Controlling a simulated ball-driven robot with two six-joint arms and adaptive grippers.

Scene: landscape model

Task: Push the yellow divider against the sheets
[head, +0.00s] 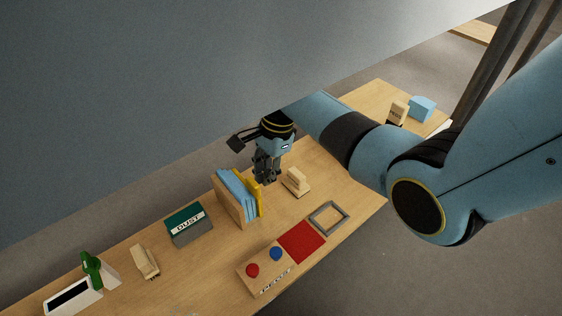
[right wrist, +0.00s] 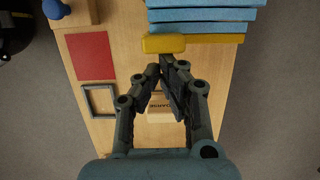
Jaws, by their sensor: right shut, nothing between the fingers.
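The yellow divider (head: 260,196) stands upright on the table in the head view, beside the blue sheets (head: 236,194) at their right side. The sheets stand together in a wooden holder (head: 222,204). In the right wrist view the yellow divider (right wrist: 165,44) lies just past my fingertips, and the blue sheets (right wrist: 205,15) are beyond it. My right gripper (head: 266,178) is shut and empty, close to the divider on the side away from the sheets; it also shows in the right wrist view (right wrist: 167,62). I cannot tell whether it touches the divider. My left gripper is not in view.
A wooden block with a label (head: 296,182) stands right of the gripper. A grey frame (head: 329,217), a red square (head: 302,241) and a button board (head: 264,267) lie toward the front edge. A green box marked DUST (head: 188,225) stands left of the sheets.

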